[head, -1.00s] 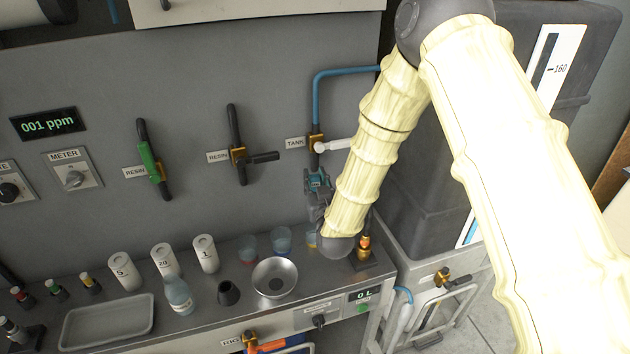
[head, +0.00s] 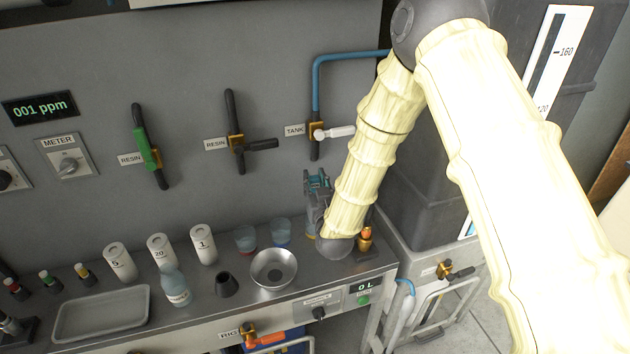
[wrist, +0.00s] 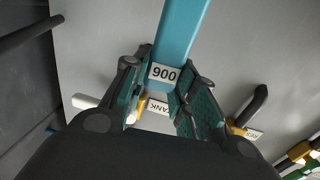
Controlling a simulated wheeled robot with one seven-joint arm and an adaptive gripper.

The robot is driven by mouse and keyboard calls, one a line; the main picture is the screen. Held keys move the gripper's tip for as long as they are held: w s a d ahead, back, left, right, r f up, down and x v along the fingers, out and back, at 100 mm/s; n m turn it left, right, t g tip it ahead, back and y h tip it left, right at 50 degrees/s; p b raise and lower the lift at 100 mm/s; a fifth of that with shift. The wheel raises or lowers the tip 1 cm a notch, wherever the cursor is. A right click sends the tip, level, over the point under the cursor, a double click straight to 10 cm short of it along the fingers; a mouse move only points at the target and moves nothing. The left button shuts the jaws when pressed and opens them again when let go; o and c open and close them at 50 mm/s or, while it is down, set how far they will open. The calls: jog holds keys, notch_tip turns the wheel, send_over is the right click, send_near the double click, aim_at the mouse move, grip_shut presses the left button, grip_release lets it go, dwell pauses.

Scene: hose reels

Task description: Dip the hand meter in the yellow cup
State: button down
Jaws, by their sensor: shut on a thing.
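My gripper (wrist: 160,95) is shut on the blue hand meter (wrist: 180,40), whose small display looks like 900 in the tilted wrist view, or 006 if upside down. In the head view my gripper (head: 317,188) is near the wall, above the right end of the bench. The meter is mostly hidden there. The yellow cup (head: 311,233) shows only as a thin sliver behind my wrist. Whether the meter's lower end is in it cannot be seen.
A blue cup (head: 281,233) and a red-based cup (head: 246,238) stand to the left. A metal bowl (head: 274,269) is in front of them. A brass fitting (head: 365,240) is to the right of my wrist. The tank valve (head: 315,140) is above my gripper.

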jog(key=shift+f+b, duration=2.35)
jog(key=shift+f, duration=1.05)
jog(key=shift+r, duration=0.1)
jog(key=shift+r+p, duration=2.4)
jog(key=shift+r, duration=2.55)
jog(key=shift+f, duration=0.15)
